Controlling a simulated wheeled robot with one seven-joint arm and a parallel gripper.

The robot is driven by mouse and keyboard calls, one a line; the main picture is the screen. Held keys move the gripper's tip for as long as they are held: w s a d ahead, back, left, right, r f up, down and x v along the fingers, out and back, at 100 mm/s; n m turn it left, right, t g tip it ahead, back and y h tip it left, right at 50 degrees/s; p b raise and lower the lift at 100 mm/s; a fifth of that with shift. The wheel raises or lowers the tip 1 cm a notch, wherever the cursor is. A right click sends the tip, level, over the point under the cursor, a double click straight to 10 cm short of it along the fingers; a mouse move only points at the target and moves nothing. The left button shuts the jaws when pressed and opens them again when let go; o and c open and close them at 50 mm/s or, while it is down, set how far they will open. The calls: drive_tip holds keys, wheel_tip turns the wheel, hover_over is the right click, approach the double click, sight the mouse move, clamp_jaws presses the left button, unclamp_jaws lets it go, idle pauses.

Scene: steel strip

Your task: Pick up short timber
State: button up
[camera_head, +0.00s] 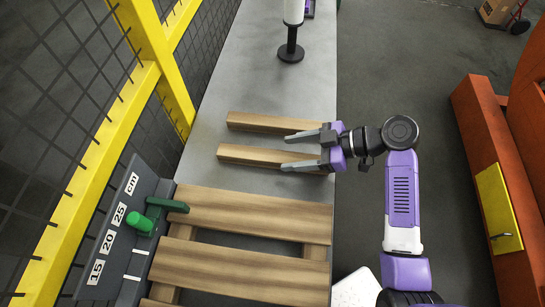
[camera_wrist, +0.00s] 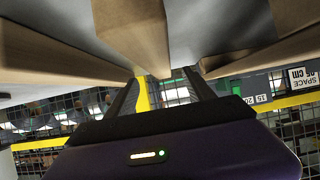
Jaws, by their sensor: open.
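Two light-brown timbers lie side by side on the grey steel strip (camera_head: 250,80) in the head view: an upper timber (camera_head: 262,121) and a lower timber (camera_head: 248,154). I cannot tell which one is the short timber. My gripper (camera_head: 284,152) is open over their right ends, pointing left, with one finger near each timber. The fingers hide parts of both right ends. In the wrist view my gripper (camera_wrist: 160,85) is open and empty, and a timber end (camera_wrist: 135,30) shows close ahead between the fingers. Contact cannot be told.
A slatted wooden pallet (camera_head: 250,212) lies below the timbers. A grey gauge (camera_head: 120,235) marked 15, 20, 25 cm, with a green knob, stands at its left. A yellow-framed mesh fence (camera_head: 150,85) runs along the left. A black post (camera_head: 291,50) stands at the back; an orange cabinet (camera_head: 480,150) is right.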

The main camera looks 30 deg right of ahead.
sight(274, 155)
drive_tip(key=p+x, duration=0.1)
drive_tip(key=x, duration=0.4)
drive_tip(key=shift+w+a+f, duration=0.15)
drive_tip(key=shift+a+f, duration=0.15)
drive_tip(key=shift+c, duration=0.2)
clamp_jaws()
